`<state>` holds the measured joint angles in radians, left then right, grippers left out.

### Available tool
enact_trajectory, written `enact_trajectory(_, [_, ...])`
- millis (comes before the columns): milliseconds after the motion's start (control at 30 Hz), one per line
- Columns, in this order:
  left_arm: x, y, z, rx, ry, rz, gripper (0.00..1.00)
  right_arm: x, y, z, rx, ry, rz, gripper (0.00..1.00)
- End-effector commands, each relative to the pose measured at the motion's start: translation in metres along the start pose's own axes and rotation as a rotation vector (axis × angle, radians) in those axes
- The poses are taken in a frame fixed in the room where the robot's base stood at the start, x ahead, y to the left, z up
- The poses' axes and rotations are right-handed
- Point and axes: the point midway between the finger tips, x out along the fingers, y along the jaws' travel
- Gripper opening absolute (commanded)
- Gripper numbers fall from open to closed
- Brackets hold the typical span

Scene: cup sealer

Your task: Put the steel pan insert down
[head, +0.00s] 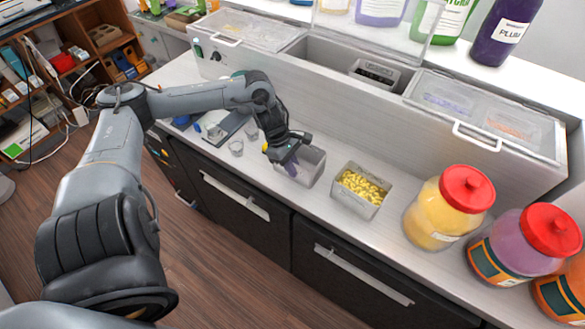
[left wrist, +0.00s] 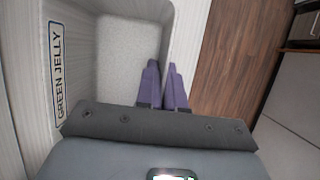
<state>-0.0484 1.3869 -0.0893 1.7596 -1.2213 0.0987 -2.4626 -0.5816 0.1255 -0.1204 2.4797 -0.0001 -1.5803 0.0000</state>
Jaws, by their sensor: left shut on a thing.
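The steel pan insert (head: 314,161) is a light grey rectangular tub at the counter's front edge. It looks empty inside in the left wrist view (left wrist: 122,50). My left gripper (head: 289,168) is shut on its front wall, and the purple fingers (left wrist: 163,88) straddle that rim in the wrist view. A "GREEN JELLY" label (left wrist: 57,70) shows along the pan's opposite side. The pan looks roughly upright, at or just above the counter (head: 335,228); I cannot tell whether its base touches. My right gripper is not in view.
A similar pan with yellow pieces (head: 362,186) stands just right of it. Red-lidded jars (head: 447,207) stand farther right. Behind is a raised unit with an open well (head: 330,62) holding a dark-filled pan (head: 375,72).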

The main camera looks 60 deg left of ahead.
Motion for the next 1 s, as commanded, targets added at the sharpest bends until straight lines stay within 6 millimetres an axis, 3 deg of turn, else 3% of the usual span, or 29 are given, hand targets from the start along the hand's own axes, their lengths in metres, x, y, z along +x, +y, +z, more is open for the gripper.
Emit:
enact_trajectory(367, [0.0034,0.0007,-0.0014,0.001,0.000,0.002,0.00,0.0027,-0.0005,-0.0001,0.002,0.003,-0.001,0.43])
enact_trajectory(400, [0.0026,0.0004,-0.0011,0.001,0.001,0.001,0.12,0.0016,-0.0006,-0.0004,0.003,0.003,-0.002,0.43])
enact_trajectory(533, [0.0024,0.0003,-0.0010,0.001,0.000,0.001,0.32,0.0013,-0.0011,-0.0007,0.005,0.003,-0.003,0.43])
enact_trajectory(1000, [-0.0032,0.0000,-0.0011,-0.001,0.002,0.001,0.33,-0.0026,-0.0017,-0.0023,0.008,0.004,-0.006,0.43])
